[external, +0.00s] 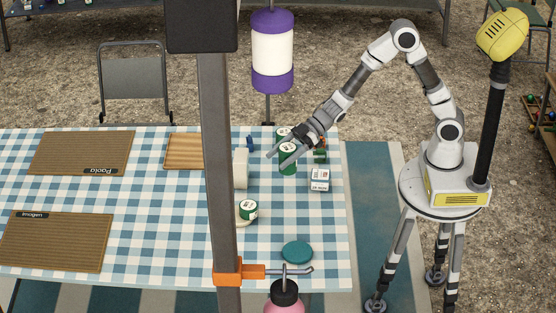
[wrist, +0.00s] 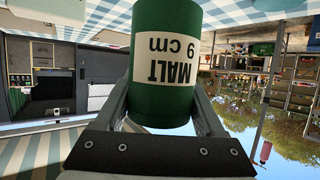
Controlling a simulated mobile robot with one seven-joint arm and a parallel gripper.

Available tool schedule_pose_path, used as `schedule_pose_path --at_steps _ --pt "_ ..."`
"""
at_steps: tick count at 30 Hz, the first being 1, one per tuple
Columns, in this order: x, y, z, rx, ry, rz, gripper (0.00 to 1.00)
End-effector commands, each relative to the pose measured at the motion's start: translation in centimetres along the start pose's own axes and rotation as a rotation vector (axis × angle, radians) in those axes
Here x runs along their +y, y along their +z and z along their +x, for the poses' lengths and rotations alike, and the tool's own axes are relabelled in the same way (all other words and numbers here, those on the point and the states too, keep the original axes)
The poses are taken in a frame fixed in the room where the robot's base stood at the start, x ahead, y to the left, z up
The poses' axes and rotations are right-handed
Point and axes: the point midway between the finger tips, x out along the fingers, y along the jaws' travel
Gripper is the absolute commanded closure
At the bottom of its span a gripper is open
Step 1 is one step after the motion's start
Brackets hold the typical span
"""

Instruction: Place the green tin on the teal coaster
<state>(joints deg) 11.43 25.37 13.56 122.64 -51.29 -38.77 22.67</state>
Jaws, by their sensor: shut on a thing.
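My gripper (external: 280,160) is shut on a green tin (external: 288,163) with a white label, over the right part of the checked table. In the wrist view the held tin (wrist: 165,95) fills the space between the fingers. Its label reads "MALT 9 cm" upside down in that picture. The tin looks roughly upright; whether its base touches the cloth cannot be told. The teal coaster (external: 297,252) is a round disc near the table's front right corner, bare on top and apart from the gripper.
Other green tins stand behind the held one (external: 283,131), right of it (external: 320,156) and at front left (external: 248,209). A white box (external: 320,179) stands between the held tin and coaster, to the right. A grey post (external: 217,170) crosses the view; a pink bottle (external: 285,298) hangs in front.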

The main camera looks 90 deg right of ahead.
Motion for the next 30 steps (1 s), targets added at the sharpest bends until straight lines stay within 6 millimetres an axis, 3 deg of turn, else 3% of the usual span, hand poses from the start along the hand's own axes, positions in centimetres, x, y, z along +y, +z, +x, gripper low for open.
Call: schedule_pose_path --at_steps 1,3,9,17,24,30 --pt "-2.5 -1.0 1.2 0.003 -0.058 -0.023 0.94" --pt "-5.3 -1.8 2.6 0.005 -0.122 -0.050 0.94" --pt "-11.1 -3.1 4.8 0.011 -0.247 -0.103 0.94" --pt "-14.8 -2.5 6.8 0.013 -0.293 -0.121 0.94" --pt "-19.4 -0.5 10.8 0.014 -0.294 -0.122 0.94" --pt "-22.2 0.5 13.2 0.013 -0.290 -0.121 0.94"
